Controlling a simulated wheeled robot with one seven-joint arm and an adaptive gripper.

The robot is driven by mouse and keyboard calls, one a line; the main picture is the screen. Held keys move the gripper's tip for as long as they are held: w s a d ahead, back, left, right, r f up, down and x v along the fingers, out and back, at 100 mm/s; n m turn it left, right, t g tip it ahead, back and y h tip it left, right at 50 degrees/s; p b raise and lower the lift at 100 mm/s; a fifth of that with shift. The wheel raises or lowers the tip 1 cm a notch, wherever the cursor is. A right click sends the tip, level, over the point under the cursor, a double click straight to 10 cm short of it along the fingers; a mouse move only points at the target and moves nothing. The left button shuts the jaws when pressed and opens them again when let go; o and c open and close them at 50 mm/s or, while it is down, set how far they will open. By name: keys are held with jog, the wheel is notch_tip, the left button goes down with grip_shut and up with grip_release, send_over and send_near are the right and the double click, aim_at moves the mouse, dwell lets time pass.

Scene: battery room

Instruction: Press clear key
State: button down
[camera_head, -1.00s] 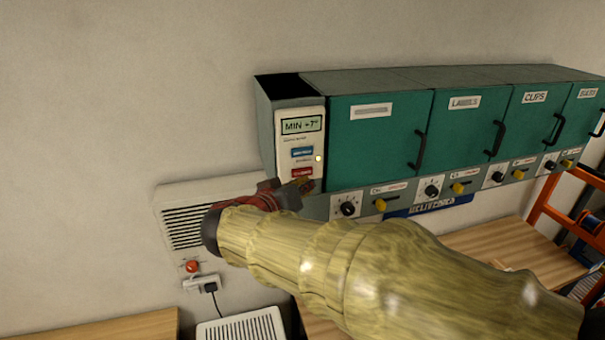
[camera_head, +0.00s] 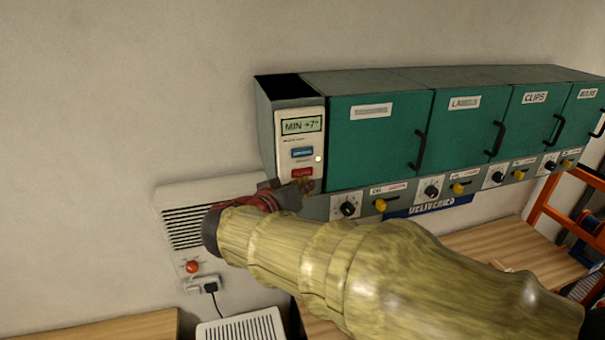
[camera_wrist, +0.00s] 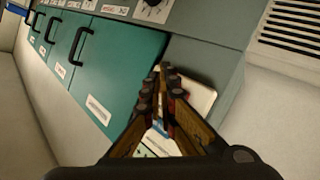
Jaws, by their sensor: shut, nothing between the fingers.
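The control panel (camera_head: 290,144) is a pale plate at the left end of the green cabinet row. Its display (camera_head: 301,125) reads "MIN +7°". Below it are a blue key (camera_head: 302,153) and a red key (camera_head: 302,173), whose lettering is too blurred to read surely. I cannot tell whether the tips touch.
Green cabinet doors (camera_head: 376,140) with black handles run to the right, with knobs and yellow switches (camera_head: 381,205) beneath. A vented wall unit (camera_head: 185,228) is at the left. A wooden bench (camera_head: 490,248) and an orange rack (camera_head: 550,205) are at the right.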

jog(key=shift+w+a+b, duration=0.2)
jog(key=shift+w+b, duration=0.55)
jog(key=shift+b, duration=0.5)
dwell(0.6)
jog(key=shift+s+b, duration=0.15)
jog(key=shift+b, duration=0.15)
jog(key=shift+s+d+b, duration=0.25)
jog(key=shift+s+b, duration=0.4)
jog(key=shift+b, duration=0.05)
jog(key=s+b, duration=0.2)
jog(key=s+d+b, duration=0.1)
jog(key=s+b, duration=0.1)
jog(key=shift+s+d, duration=0.15)
jog(key=shift+s, duration=0.25)
dwell(0.6)
